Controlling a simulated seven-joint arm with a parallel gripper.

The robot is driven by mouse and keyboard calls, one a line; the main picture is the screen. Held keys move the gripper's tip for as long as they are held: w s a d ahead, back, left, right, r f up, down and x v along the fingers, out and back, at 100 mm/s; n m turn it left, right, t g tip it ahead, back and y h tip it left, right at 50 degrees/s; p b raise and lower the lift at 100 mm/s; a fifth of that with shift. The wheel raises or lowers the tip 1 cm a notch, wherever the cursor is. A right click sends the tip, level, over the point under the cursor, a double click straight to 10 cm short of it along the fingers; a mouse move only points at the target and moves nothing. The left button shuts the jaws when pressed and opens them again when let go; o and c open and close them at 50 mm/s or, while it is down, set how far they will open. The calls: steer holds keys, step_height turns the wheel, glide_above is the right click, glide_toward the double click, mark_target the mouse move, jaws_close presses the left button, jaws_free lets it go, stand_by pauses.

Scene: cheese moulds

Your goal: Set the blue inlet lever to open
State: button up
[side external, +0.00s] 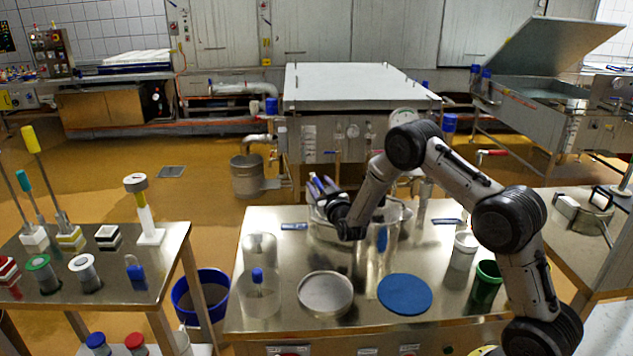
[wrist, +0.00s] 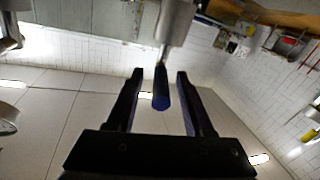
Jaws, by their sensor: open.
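The blue inlet lever (wrist: 161,101) shows in the wrist view as a dark rod with a blue end, coming down from a grey metal fitting (wrist: 175,22). My gripper (wrist: 160,75) is open, with one finger on each side of the lever and a visible gap on both sides. In the side external view my gripper (side external: 319,184) is at the front of the large steel vat unit, above the back edge of the steel table. The lever cannot be made out clearly there, as my gripper and arm cover that area.
The steel table (side external: 260,325) holds a blue disc (side external: 405,294), a round steel dish (side external: 326,293), a green cup (side external: 486,284) and clear containers. The vat unit (side external: 350,85) stands behind. A side table (side external: 165,262) with tools is at left.

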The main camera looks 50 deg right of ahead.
steer(key=v, duration=1)
steer(key=shift+s+a, duration=0.15)
steer(key=shift+s, duration=0.15)
